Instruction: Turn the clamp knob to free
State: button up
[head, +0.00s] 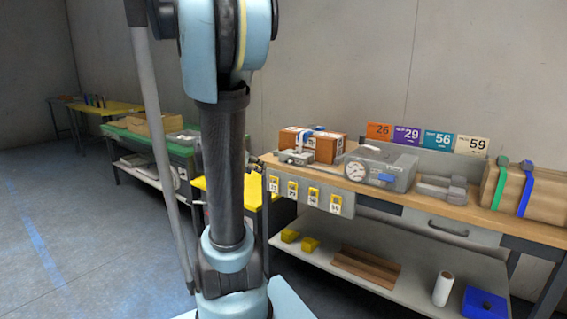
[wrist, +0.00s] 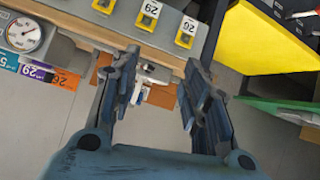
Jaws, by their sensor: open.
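My gripper (wrist: 160,75) is open in the wrist view, its two blue-grey fingers apart with nothing held between them. The left finger covers part of this area. I cannot clearly make out the clamp knob or its setting.
A grey unit with a round dial (head: 376,167) stands right of the box. Yellow tags (head: 313,194) line the bench front. A strapped carton (head: 525,193) is at the right end. Numbered signs (head: 407,135) stand behind. A yellow-topped table (head: 212,188) is left.

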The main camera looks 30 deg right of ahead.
aim_at(287, 160)
jog(key=w+d+r+m+h, duration=0.2)
jog(key=w+d+r+h, duration=0.1)
jog(key=w+d, duration=0.25)
jog(key=shift+y, duration=0.3)
jog(key=x, duration=1.7)
jog(key=shift+d, duration=0.15)
jog(key=shift+c, duration=0.2)
grip_shut()
